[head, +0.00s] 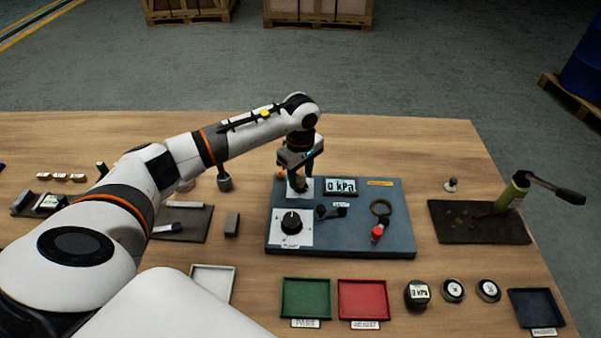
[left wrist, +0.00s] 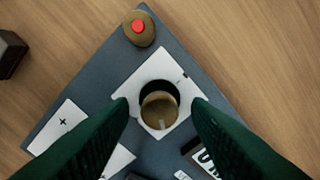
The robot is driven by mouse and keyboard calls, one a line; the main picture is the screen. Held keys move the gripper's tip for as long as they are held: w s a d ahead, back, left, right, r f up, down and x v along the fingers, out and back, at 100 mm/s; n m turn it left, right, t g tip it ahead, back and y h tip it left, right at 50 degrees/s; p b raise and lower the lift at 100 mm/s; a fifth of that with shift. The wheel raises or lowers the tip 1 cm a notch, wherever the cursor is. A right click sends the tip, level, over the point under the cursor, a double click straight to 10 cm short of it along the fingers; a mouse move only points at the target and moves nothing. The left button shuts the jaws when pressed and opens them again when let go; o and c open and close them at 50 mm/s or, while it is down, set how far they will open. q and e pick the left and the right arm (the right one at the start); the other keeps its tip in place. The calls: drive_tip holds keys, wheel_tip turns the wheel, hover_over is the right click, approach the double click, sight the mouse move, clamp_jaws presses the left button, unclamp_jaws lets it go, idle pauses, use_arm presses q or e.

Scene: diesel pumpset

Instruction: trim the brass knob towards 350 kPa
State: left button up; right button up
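The brass knob (left wrist: 160,108) sits in a dark round opening on a white plate (left wrist: 143,76), with a pale mark on its top. My left gripper (head: 298,186) is over the back left of the blue-grey panel (head: 340,248) and mostly hides the knob in the head view. In the left wrist view its two green fingers (left wrist: 160,106) stand apart on either side of the knob, with gaps showing. The display (head: 341,187) beside it reads 0 kPa. My right gripper is not in view.
A black knob (head: 291,222) sits on a white plate at the panel's front left. A red-topped brass fitting (left wrist: 138,30) stands close to the knob. A dark block (head: 232,224) stands left of the panel. Green (head: 306,317) and red (head: 363,316) trays lie in front.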

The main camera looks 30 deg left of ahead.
use_arm(q)
drive_tip(key=c, duration=0.8)
drive_tip(key=shift+c, duration=0.2)
drive_tip(key=shift+n+b, duration=0.75)
drive_tip(key=shift+n, duration=0.55)
drive_tip(key=n+b, duration=0.1)
drive_tip(key=n, duration=0.1)
drive_tip(key=shift+n, duration=0.4)
drive_tip(key=shift+n+b, duration=0.45)
drive_tip(key=shift+n, duration=0.65)
drive_tip(key=shift+r, duration=0.1)
drive_tip(key=o, duration=1)
